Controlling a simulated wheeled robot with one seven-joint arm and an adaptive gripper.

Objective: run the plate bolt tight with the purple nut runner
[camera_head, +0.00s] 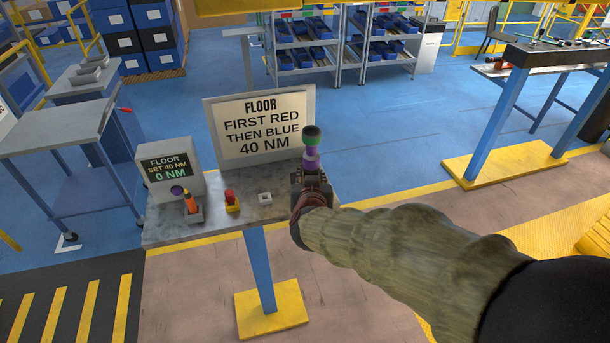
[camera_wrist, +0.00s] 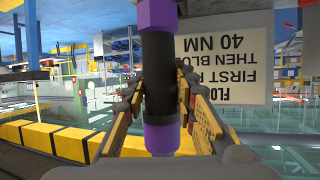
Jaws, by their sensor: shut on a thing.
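My gripper (camera_head: 311,183) is shut on the purple nut runner (camera_head: 311,160), held upright above the right end of the small table. The runner has purple sections and a dark head with a green top. In the wrist view, the fingers (camera_wrist: 160,110) close on both sides of its black grip (camera_wrist: 159,85), with purple above and below. A sign (camera_head: 262,128) reads "FLOOR FIRST RED THEN BLUE 40 NM". A grey box (camera_head: 170,169) shows "FLOOR SET 40 NM 0 NM". I cannot make out the plate bolt in either view.
The small table (camera_head: 160,234) holds an orange tool (camera_head: 190,202) in a grey holder, a red piece on a yellow base (camera_head: 232,206) and a pale square holder (camera_head: 265,198). A grey cart (camera_head: 56,131) stands left, a workbench (camera_head: 556,55) right. Blue floor beyond is mostly clear.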

